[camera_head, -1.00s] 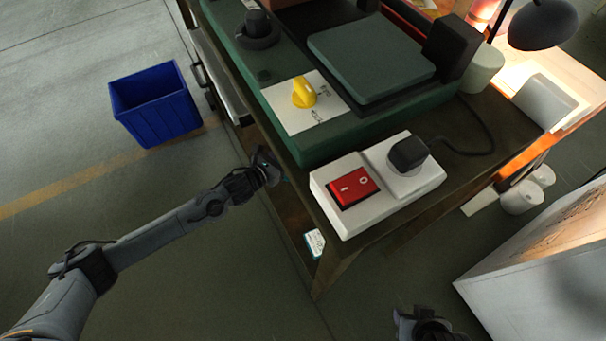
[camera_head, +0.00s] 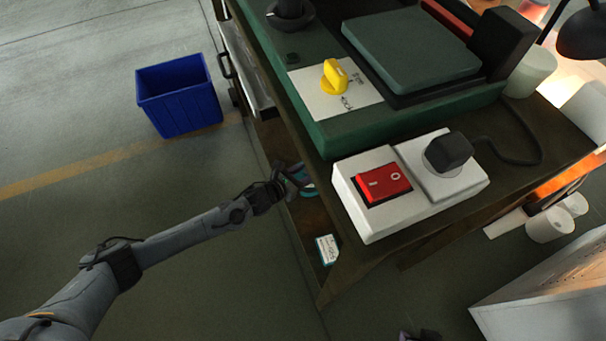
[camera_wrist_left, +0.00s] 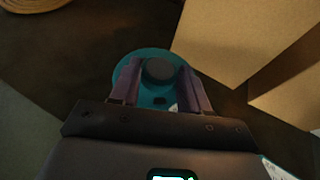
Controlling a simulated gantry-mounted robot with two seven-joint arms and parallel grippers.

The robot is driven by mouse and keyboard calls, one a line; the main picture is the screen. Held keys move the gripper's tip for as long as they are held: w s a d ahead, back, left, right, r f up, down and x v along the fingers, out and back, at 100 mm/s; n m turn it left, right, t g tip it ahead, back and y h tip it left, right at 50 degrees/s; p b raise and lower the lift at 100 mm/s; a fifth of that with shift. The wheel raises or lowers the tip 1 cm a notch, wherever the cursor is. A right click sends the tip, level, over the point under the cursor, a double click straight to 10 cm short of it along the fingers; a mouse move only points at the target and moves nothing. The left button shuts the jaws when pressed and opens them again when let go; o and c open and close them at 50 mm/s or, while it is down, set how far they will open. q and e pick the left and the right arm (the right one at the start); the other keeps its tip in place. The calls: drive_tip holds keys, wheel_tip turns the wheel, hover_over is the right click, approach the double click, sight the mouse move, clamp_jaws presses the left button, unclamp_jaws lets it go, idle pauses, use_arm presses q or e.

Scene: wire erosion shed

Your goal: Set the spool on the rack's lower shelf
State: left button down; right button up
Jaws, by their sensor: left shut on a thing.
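The spool (camera_wrist_left: 157,97) shows in the left wrist view as a teal disc with a grey round core. My left gripper (camera_wrist_left: 158,92) is shut on it, with one finger on each side of the core. In the head view my left gripper (camera_head: 289,180) is at the bench's near-left side, below the top, and a bit of teal (camera_head: 304,183) shows at its tip. A dark lower shelf (camera_head: 308,212) lies under the bench top; I cannot tell if this is the rack. Only a sliver of my right gripper (camera_head: 418,335) shows at the bottom edge.
The bench carries a green machine (camera_head: 330,132) and a white switch box (camera_head: 362,222) near the corner. A small labelled box (camera_head: 327,250) is under the top. Cardboard boxes (camera_wrist_left: 230,45) stand right of the spool. A blue bin (camera_head: 180,100) is on the floor.

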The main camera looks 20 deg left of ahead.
use_arm(q)
drive_tip(key=shift+w+r, duration=0.15)
drive_tip(key=shift+w, duration=0.05)
drive_tip(key=c, duration=0.5)
unclamp_jaws()
drive_tip(key=shift+c, duration=0.2)
